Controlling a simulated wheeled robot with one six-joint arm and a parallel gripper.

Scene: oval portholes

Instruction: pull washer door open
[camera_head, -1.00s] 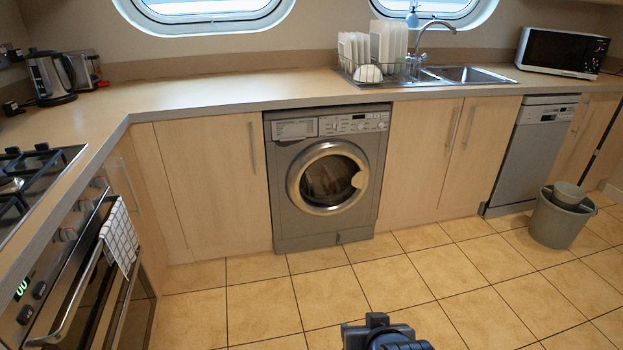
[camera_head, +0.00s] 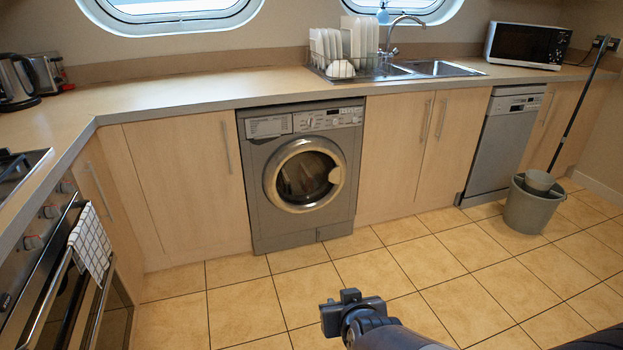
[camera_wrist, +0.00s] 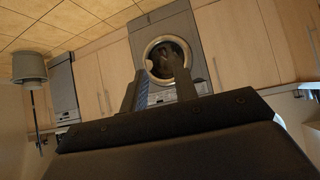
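The grey washer (camera_head: 302,225) stands under the counter, ahead of me. Its round door (camera_head: 283,201) has a silver ring and dark glass and sits closed against the front. A light handle recess (camera_head: 337,175) is on the ring's right side. My gripper (camera_head: 342,306) is low in front of the washer, well apart from it. In the wrist view the picture is upside down, and my gripper (camera_wrist: 160,78) shows two dark fingers apart with nothing held. The washer door (camera_wrist: 166,60) shows beyond the gap between them.
An oven (camera_head: 70,280) with a hanging towel (camera_head: 91,243) is at the left. A grey bucket (camera_head: 533,210) with a mop stands at the right. A dishwasher (camera_head: 500,145) is right of the cabinets (camera_head: 390,150). The tiled floor (camera_head: 240,305) before the washer is clear.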

